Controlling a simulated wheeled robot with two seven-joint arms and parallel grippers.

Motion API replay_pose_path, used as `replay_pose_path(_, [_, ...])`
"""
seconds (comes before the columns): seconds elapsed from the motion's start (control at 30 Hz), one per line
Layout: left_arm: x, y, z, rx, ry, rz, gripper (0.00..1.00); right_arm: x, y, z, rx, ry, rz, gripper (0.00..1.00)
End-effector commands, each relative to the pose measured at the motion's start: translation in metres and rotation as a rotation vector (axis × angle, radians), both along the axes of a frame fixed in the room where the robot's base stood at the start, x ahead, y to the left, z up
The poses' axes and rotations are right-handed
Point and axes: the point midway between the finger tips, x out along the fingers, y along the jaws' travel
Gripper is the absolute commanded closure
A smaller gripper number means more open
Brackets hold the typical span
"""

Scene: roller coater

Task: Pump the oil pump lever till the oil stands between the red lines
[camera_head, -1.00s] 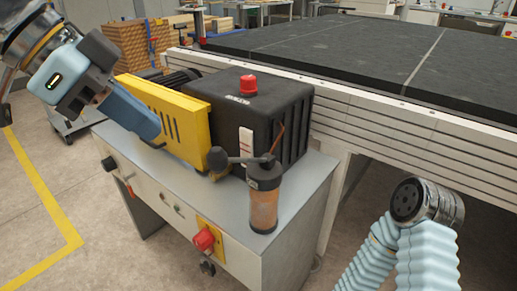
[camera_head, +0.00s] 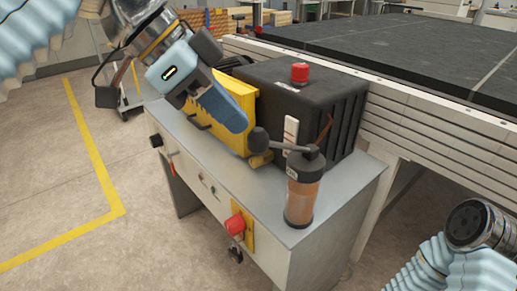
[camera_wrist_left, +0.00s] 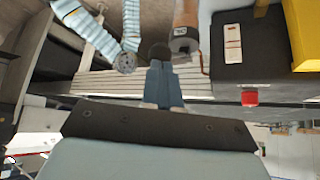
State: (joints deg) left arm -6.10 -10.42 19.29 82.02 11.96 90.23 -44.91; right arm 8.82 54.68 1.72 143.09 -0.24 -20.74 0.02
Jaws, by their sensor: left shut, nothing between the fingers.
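The oil pump (camera_head: 303,196) is an upright cylinder with a dark cap and brownish oil behind its clear wall. Its lever (camera_head: 285,147) points left from the cap and ends in a dark round knob (camera_head: 259,139). In the left wrist view the knob (camera_wrist_left: 160,51) lies just beyond my fingertips. My left gripper (camera_head: 242,143) is shut and empty, close beside the knob; I cannot tell whether they touch. A white level gauge (camera_head: 290,133) is on the black housing, also in the left wrist view (camera_wrist_left: 232,43). Its oil level is too small to read. My right gripper is out of view.
The pump stands on a grey cabinet (camera_head: 345,200). A black motor housing (camera_head: 330,100) with a red cap (camera_head: 300,73) and a yellow guard (camera_head: 238,92) are behind the lever. A red knob (camera_head: 235,224) sticks out of the cabinet front. A long black-topped table (camera_head: 400,50) is behind.

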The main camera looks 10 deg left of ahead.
Motion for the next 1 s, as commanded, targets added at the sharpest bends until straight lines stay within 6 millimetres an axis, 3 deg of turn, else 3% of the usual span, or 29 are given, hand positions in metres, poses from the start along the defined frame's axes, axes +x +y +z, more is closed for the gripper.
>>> replay_pose_path(0.2, [0.004,-0.011,-0.017,0.001,0.000,0.000,1.00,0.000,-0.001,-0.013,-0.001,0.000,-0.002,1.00])
replay_pose_path(0.73, [0.006,-0.017,-0.025,-0.001,0.005,-0.005,1.00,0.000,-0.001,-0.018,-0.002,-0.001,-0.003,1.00])
replay_pose_path(1.0, [0.005,-0.016,-0.055,-0.002,0.005,-0.005,1.00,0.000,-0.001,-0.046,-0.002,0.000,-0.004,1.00])
